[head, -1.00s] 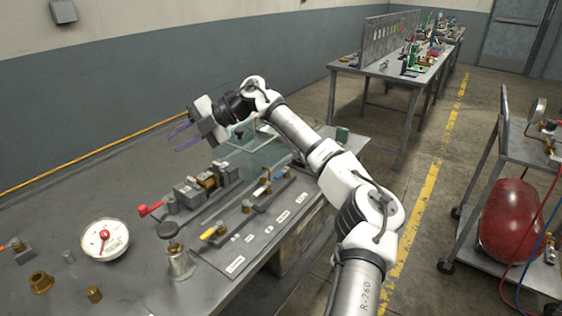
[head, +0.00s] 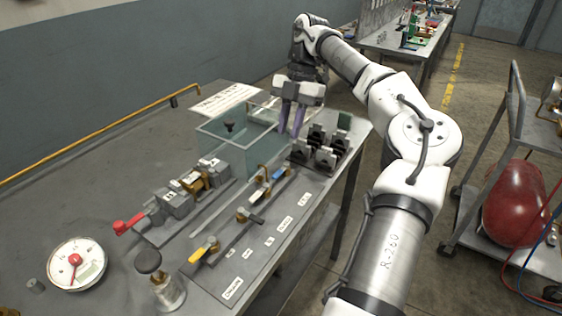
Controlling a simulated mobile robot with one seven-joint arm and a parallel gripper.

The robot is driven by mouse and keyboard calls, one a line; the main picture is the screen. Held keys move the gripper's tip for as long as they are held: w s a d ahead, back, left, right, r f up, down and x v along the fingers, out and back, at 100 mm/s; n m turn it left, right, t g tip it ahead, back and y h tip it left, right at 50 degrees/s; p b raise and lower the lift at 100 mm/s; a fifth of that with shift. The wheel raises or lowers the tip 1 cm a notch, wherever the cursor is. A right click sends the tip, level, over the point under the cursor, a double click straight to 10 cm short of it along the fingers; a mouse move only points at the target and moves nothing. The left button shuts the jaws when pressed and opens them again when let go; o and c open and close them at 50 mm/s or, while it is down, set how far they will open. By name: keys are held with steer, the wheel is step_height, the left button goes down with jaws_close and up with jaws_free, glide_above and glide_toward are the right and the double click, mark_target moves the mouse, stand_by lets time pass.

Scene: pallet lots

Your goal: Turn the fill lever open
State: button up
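Several small levers sit on a grey panel (head: 213,275) with white labels: a yellow lever (head: 203,248) at the near end, a black lever (head: 252,217) in the middle, a white lever (head: 257,194) and a blue lever (head: 278,173) farther back. A red lever (head: 130,222) sits on a grey valve block to the left. The labels are too small to read, so I cannot tell which is the fill lever. My gripper (head: 291,128) points down above the far end of the panel, beyond the blue lever. Its purple fingers are apart with nothing between them.
A clear tank (head: 212,150) stands left of my gripper. Black clips or holders (head: 316,150) stand just right of it. A dial gauge (head: 77,264) and a round-knobbed post (head: 158,280) are at the near left. A red air tank (head: 515,225) is on a cart at right.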

mark_target(279, 172)
steer(key=x, duration=0.9)
steer(key=shift+s+a+f+p, duration=0.1)
steer(key=shift+a+f+p, duration=0.05)
steer(key=shift+p, duration=0.25)
steer(key=shift+c, duration=0.2)
jaws_close()
